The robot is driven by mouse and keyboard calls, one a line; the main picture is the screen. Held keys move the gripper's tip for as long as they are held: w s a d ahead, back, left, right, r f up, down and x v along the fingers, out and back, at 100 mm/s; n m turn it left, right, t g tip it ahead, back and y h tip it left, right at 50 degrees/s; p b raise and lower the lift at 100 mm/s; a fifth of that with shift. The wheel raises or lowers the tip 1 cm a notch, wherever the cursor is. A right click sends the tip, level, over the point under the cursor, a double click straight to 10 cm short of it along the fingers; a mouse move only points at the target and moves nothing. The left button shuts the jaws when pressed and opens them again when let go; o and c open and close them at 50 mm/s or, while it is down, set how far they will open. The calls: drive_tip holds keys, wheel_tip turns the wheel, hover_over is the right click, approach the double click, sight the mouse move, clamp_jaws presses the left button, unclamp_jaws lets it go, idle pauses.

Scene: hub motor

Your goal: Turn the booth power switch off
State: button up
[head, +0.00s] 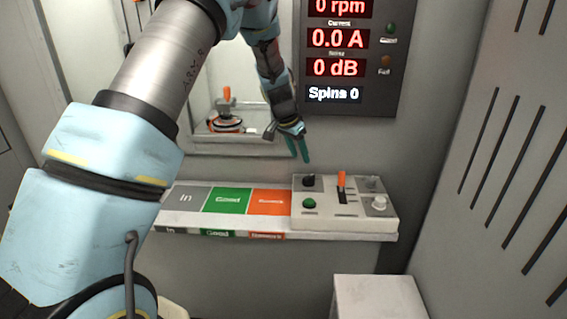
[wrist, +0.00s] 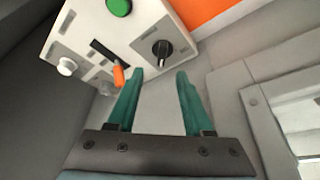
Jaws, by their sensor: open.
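A white control box (head: 325,214) sits at the right end of the shelf. I cannot read which control is the booth power switch. My gripper (head: 299,150) is open and empty, above the box's back left. The orange lever (wrist: 118,76) is just left of the left fingertip.
The shelf has grey, green (head: 227,199) and orange (head: 270,202) marked areas left of the box. A recessed booth window (head: 223,80) holds a motor fixture. A display panel (head: 350,85) reads 0 rpm, 0.0 A, 0 dB, Spins 0. A slotted wall (head: 500,160) stands at right.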

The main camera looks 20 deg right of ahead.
sight(308, 176)
drive_tip(key=p+x, duration=0.1)
drive_tip(key=x, duration=0.2)
drive_tip(key=p+x, duration=0.1)
drive_tip(key=x, duration=0.3)
drive_tip(key=p+x, duration=0.1)
drive_tip(key=x, duration=0.3)
drive_tip(key=shift+w+d, duration=0.3)
drive_tip(key=shift+w, duration=0.1)
drive_tip(key=shift+c, duration=0.3)
clamp_jaws()
